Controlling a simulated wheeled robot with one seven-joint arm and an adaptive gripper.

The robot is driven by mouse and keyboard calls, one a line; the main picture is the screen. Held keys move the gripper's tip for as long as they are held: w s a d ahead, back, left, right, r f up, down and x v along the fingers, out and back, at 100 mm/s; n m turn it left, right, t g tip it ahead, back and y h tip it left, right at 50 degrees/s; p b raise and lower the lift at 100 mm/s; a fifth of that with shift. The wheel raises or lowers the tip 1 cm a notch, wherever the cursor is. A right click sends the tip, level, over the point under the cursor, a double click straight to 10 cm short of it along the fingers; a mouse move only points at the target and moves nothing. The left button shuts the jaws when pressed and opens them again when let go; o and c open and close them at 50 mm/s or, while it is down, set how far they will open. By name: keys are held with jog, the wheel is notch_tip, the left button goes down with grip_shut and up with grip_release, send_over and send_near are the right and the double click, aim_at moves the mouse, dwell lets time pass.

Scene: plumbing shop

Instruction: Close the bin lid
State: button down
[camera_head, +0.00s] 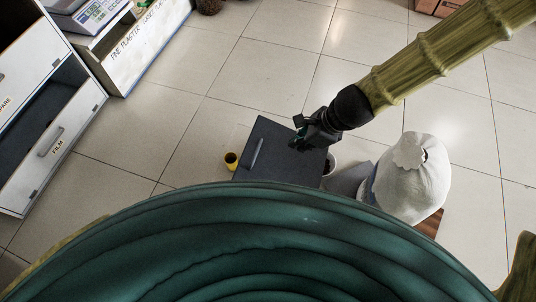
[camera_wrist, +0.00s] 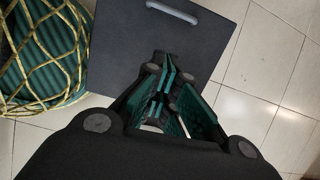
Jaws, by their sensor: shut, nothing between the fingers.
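The bin lid (camera_head: 270,165) is a dark grey square panel with a light grey bar handle (camera_head: 256,153) near its left side. It also fills the upper middle of the wrist view (camera_wrist: 115,50), with the handle at the top edge. The bin's body is hidden, and I cannot tell how far the lid is tilted. My gripper (camera_head: 299,137) is over the lid's right part in the head view. In the wrist view its green-padded fingers (camera_wrist: 167,75) are together and empty, over the lid away from the handle. Contact cannot be told.
A white lumpy sack (camera_head: 413,180) stands to the right, beside a grey object (camera_head: 348,179). White drawer cabinets (camera_head: 45,130) stand at the left, one drawer open. The tiled floor (camera_head: 260,70) beyond the lid is clear.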

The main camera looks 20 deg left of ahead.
jog(key=a+r, duration=0.1)
jog(key=a, duration=0.1)
jog(key=b, duration=0.3)
send_over(268, 161)
jog(key=shift+m, duration=0.3)
jog(key=f, duration=1)
jog(key=shift+d+f, duration=0.3)
jog(key=shift+d, duration=0.05)
jog(key=shift+a+f, duration=0.2)
jog(key=shift+a, duration=0.1)
jog(key=shift+a+p, duration=0.1)
jog(key=shift+p, duration=0.2)
